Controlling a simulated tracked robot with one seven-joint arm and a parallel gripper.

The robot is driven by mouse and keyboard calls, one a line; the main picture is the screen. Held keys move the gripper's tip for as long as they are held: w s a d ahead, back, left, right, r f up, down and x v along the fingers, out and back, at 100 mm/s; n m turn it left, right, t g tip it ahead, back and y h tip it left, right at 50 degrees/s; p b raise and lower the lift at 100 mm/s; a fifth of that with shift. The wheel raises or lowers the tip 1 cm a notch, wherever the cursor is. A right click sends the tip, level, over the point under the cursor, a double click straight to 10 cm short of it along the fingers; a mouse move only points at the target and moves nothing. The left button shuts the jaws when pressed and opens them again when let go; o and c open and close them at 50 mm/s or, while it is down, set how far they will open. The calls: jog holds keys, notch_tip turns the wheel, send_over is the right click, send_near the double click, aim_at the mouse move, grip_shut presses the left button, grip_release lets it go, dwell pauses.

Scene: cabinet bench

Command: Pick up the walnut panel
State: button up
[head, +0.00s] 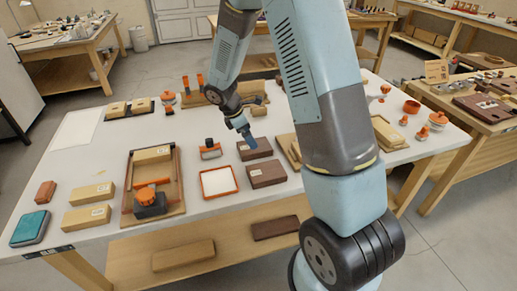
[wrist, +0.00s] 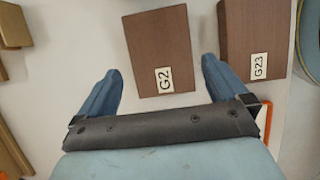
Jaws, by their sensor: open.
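Two dark brown walnut-coloured panels lie on the white bench. The one labelled G2 (wrist: 158,50) is centred in the wrist view, and it shows in the head view as the farther brown panel (head: 262,148). The other, labelled G23 (wrist: 254,38), lies to its right in the wrist view and is the nearer panel (head: 267,174) in the head view. The frames do not show which one the task names. My gripper (wrist: 162,68) is open and empty, its blue fingers on either side of the G2 panel's near end. Its height above the bench is unclear.
An orange-rimmed white tray (head: 219,183) lies left of the panels in the head view. A wooden tray (head: 172,206) with a pale block and an orange-and-black item stands farther left. Pale wooden blocks (head: 87,218) lie near the bench's left end. My arm hides part of the bench's right side.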

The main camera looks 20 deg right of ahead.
aim_at(264, 149)
jog(key=shift+x, duration=2.7)
jog(key=shift+c, duration=0.4)
jog(key=shift+a, duration=0.1)
jog(key=c, duration=0.7)
